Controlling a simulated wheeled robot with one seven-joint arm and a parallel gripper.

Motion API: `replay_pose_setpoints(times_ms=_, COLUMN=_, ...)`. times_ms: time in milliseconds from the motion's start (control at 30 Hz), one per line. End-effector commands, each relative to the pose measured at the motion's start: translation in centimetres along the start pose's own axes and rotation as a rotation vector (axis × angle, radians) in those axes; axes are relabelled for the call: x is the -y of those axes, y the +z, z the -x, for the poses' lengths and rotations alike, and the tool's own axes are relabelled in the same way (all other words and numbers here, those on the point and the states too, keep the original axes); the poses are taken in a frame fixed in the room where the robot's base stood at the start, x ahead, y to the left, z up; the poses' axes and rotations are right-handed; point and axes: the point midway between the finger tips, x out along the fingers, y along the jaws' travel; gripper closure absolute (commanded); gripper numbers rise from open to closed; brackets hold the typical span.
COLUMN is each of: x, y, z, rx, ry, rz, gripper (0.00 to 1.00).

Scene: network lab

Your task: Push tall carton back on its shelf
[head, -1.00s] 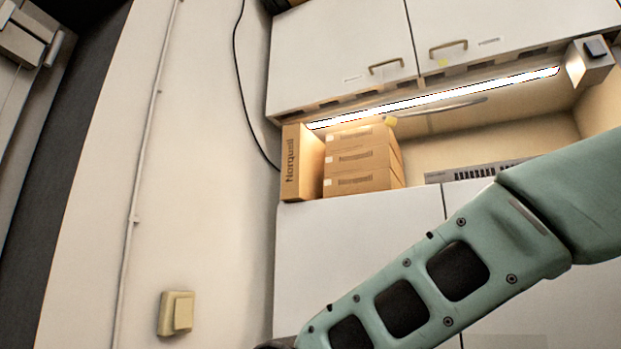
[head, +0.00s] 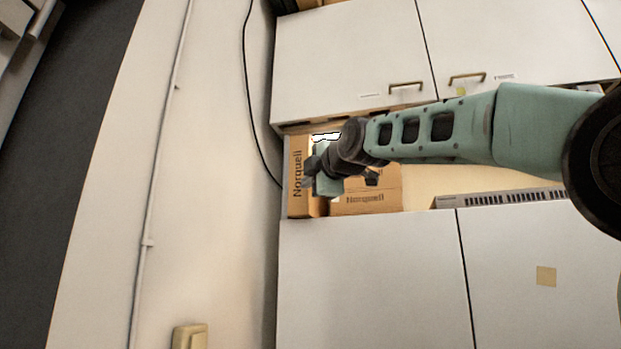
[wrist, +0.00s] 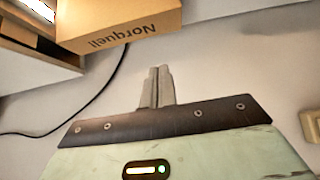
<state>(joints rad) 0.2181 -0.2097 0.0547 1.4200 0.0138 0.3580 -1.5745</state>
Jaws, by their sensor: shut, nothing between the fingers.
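The tall carton (head: 297,178), brown with "Norquell" on its front, stands upright at the left end of the shelf under the upper cabinets. In the wrist view the tall carton (wrist: 120,25) appears inverted, at upper left, its front end jutting past the shelf edge (wrist: 40,66). My gripper's fingers (wrist: 158,70) are shut with nothing between them. They appear below and right of the carton's printed face in that view, with wall seen between. In the head view my gripper (head: 314,168) overlaps the carton's right side; its fingertips are hard to make out.
Lower cartons (head: 365,200) are stacked right of the tall carton, partly hidden by my arm. A grey vented device (head: 505,197) lies farther right. Cabinet doors (head: 350,60) hang above. A black cable (head: 249,95) runs down the left wall.

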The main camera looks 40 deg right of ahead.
Motion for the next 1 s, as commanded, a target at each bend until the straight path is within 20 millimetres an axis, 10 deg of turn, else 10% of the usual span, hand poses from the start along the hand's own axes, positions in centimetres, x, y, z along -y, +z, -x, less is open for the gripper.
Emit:
replay_pose_setpoints(times_ms=333, x=-0.4, y=0.2, z=-7.4, rx=0.001, ry=-0.006, rz=-0.002, gripper=1.0)
replay_pose_setpoints(times_ms=1000, x=0.1, y=2.8, z=-9.8, rx=0.0, ry=-0.002, rz=-0.002, gripper=1.0)
